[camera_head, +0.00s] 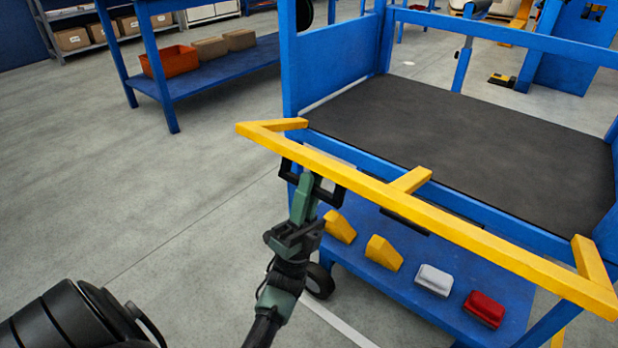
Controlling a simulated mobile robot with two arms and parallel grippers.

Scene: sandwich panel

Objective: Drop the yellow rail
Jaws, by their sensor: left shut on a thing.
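The yellow rail (362,182) is a long bar with short prongs at its ends and middle. It spans the near side of the blue cart (342,50), slanting down to the right across the picture. My left gripper (312,180) is shut on the yellow rail near its left part, from below and in front. The rail partly hides the fingertips. Whether the rail rests on the cart's near edge or hangs in front of it, I cannot tell. My right gripper is not in view.
The cart has a dark upper deck (470,135). Its lower blue shelf holds two yellow blocks (383,252), a grey block (434,280) and a red block (484,309). A blue table with an orange bin (170,62) stands behind left. The floor at left is clear.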

